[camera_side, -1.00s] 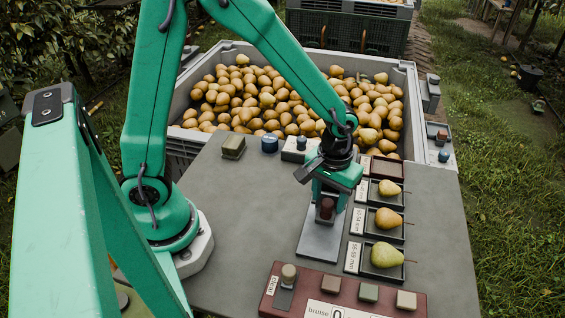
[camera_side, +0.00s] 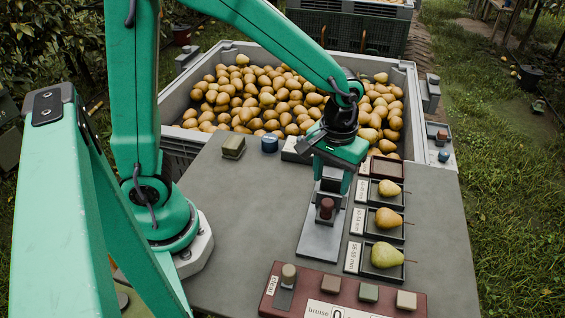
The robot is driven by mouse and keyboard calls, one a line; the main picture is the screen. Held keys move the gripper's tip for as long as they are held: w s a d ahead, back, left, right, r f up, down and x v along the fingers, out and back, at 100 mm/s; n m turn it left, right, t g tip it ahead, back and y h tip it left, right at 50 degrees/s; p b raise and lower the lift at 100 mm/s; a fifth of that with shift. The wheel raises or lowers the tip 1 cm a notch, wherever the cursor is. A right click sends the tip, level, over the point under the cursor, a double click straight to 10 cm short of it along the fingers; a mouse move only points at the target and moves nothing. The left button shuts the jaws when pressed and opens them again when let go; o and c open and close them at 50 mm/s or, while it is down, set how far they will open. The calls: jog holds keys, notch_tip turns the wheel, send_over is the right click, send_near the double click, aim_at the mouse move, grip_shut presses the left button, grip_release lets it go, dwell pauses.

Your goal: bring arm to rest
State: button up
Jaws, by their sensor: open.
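My gripper (camera_side: 333,178) hangs over the grey table (camera_side: 235,215), pointing down with its jaws open. No object shows between the jaws. It is above and just behind a grey stand (camera_side: 320,240) that carries a dark reddish knob (camera_side: 326,207). The gripper hides the back part of this stand. My arm reaches from the left and bends down to the gripper. I cannot tell whether the fingertips touch the stand.
Three trays (camera_side: 369,254) on the right each hold one pear. A large grey bin (camera_side: 409,95) full of pears stands behind the table. A red-brown button panel (camera_side: 340,291) sits at the front. The table's left middle is clear.

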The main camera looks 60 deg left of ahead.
jog(key=shift+r, duration=0.85)
jog(key=s+a+r+m+t, duration=0.4)
jog(key=s+a+r+t, duration=0.1)
jog(key=s+a+r, duration=0.5)
jog(key=shift+s+r+m+t, duration=0.3)
jog(key=shift+s+r, duration=0.15)
jog(key=shift+r, duration=0.15)
dwell(0.9)
